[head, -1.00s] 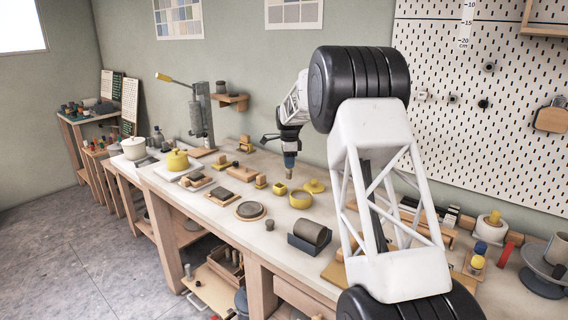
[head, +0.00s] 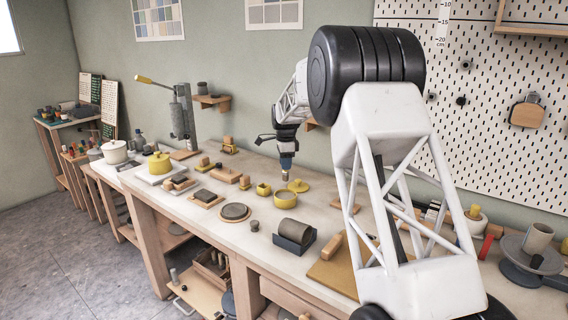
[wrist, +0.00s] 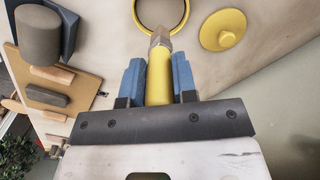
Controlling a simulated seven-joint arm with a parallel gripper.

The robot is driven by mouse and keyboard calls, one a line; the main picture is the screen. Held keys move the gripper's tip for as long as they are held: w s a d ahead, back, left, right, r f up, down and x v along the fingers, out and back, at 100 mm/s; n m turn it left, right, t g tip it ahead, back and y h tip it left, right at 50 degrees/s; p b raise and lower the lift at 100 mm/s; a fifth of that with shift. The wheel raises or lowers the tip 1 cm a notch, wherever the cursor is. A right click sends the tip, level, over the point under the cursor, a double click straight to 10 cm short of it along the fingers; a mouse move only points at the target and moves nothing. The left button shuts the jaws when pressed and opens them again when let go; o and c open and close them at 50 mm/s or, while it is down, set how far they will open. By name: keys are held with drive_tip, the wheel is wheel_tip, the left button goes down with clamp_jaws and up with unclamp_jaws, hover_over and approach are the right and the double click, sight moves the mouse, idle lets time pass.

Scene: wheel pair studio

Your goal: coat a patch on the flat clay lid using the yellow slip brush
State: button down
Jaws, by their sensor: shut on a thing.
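My gripper (head: 287,158) is shut on the yellow slip brush (wrist: 159,78), between its two blue fingers in the wrist view. The brush points down, its tip just above the yellow bowl (head: 285,201) in the head view. In the wrist view the tip overlaps the near rim of the bowl (wrist: 184,21); I cannot tell if they touch. A dark, flat round disc (head: 235,211), which looks like the flat clay lid, lies on a round wooden board left of the bowl. My gripper is apart from it.
A knobbed yellow lid (head: 299,185) lies behind the bowl, and a small yellow pot (head: 263,190) stands left of it. A dark cradle (head: 292,246) holds a grey cylinder in front. A small dark cup (head: 254,226) stands between disc and cradle.

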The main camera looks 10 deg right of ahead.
sight(286, 181)
drive_tip(key=shift+f, duration=0.15)
drive_tip(key=shift+f, duration=2.85)
drive_tip(key=shift+f, duration=0.7)
idle(1.2)
drive_tip(key=shift+r, duration=0.15)
drive_tip(key=shift+r, duration=3.5)
